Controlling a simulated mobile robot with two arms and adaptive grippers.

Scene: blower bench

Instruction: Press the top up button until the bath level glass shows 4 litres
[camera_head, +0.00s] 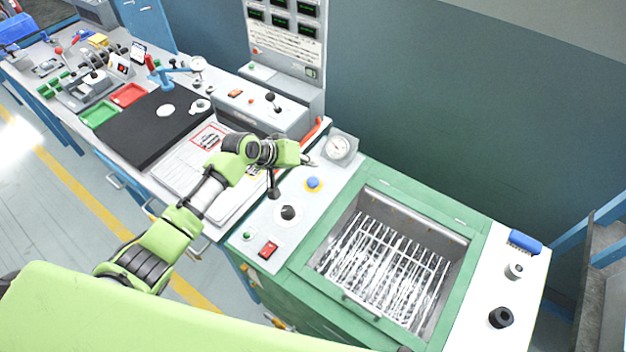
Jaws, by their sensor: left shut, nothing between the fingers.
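The bath (478,262) has a green frame and an open steel tank with a wire rack inside. I cannot make out a level glass or a litre reading. My right gripper is out of view.
A round dial gauge (339,147) stands just right of my left gripper. A black knob (288,212), a black lever (273,187) and a red switch (267,249) share the panel. A blue brush (525,241) lies right of the bath. The wall is behind.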

